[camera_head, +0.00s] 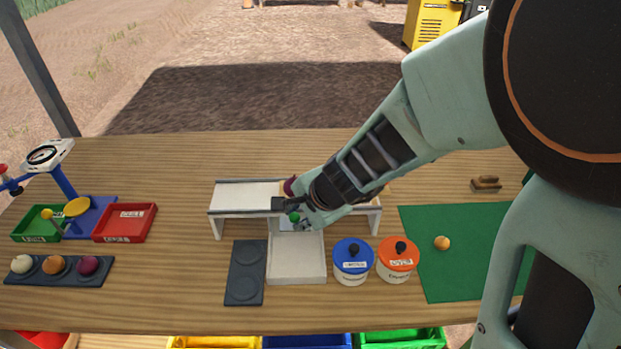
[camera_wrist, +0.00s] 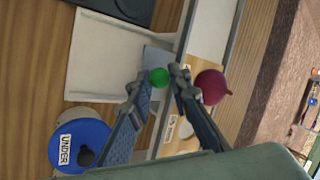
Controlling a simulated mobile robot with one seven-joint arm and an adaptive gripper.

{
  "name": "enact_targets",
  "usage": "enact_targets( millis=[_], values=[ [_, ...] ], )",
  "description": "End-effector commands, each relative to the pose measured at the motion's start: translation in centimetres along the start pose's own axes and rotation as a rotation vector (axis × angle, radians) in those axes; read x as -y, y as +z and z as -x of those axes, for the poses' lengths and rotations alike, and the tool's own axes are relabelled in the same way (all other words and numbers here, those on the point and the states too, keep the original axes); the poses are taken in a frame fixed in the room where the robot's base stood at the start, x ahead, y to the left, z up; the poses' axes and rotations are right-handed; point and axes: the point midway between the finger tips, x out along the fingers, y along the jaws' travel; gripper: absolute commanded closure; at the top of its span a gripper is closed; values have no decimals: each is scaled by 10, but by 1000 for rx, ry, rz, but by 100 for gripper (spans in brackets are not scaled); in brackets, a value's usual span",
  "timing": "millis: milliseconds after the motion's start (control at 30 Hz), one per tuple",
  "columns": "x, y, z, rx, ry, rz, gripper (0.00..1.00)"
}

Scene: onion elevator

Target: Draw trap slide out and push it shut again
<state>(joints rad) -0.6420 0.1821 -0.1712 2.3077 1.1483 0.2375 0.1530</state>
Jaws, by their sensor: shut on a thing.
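The trap slide shows a green knob (camera_head: 294,218) at the front of the white raised track (camera_head: 240,195). My gripper (camera_wrist: 160,82) is shut on this knob, which also shows between the fingertips in the wrist view (camera_wrist: 159,76). A grey plate (camera_wrist: 157,58), apparently part of the slide, lies beside the knob above the white chute tray (camera_head: 297,265). How far the slide is out is hard to tell, as my gripper covers part of it. A purple onion (camera_wrist: 212,87) sits on the track just behind my fingers; it also shows in the head view (camera_head: 289,186).
A blue-lidded pot (camera_head: 353,268) and an orange-lidded pot (camera_head: 397,270) stand right of the chute. A dark plate (camera_head: 245,272) lies left. A green mat (camera_head: 465,270) holds a small orange ball (camera_head: 442,243). Red (camera_head: 125,235) and green trays stand by the scale at left.

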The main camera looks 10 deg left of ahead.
Motion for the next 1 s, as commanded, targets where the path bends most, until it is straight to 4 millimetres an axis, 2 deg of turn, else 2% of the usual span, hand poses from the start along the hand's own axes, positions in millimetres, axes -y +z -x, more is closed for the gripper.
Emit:
enact_targets(
  millis=[1000],
  values=[
    [-42,33,28,-1,-1,1,100]
  ],
)
